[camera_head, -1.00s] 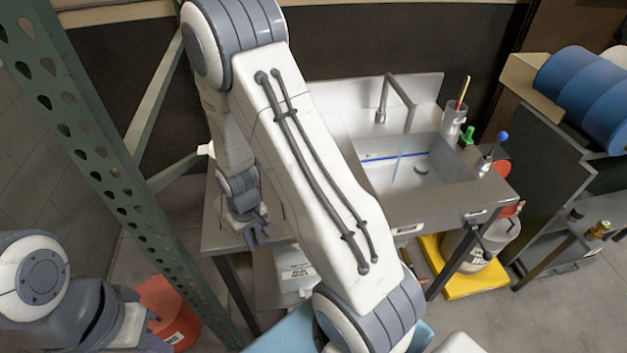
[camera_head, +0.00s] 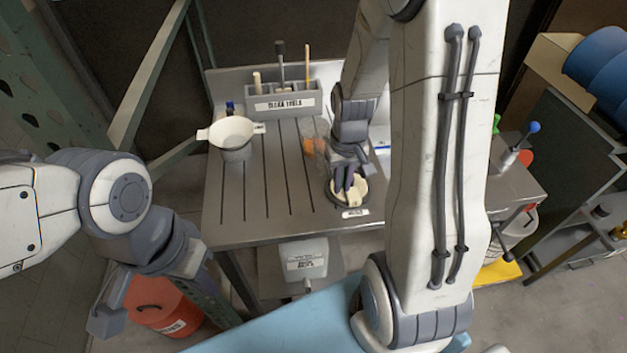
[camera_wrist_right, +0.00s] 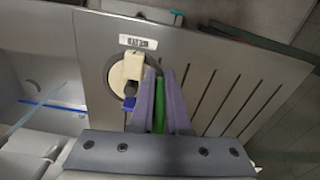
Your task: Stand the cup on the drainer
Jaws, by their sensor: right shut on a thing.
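A clear cup-like vessel (camera_head: 314,143) with orange in it appears on the slotted steel drainer (camera_head: 253,205), just left of my right arm; its outline is faint. My right gripper (camera_head: 348,187) points down over a dark-rimmed round opening (camera_head: 333,198) at the drainer's right. In the right wrist view its purple fingers (camera_wrist_right: 159,78) are closed on a thin green thing (camera_wrist_right: 160,112), mostly hidden between them. A cream piece (camera_wrist_right: 133,66) and a small blue piece (camera_wrist_right: 129,103) show at the opening. My left gripper (camera_head: 112,312) hangs low left, away from the drainer; its jaw gap is unclear.
A grey pot (camera_head: 236,154) with a white strainer or funnel (camera_head: 230,132) on top stands at the drainer's left. A tool holder (camera_head: 283,101) stands at the back. My right arm hides most of the sink. The drainer's front left is clear.

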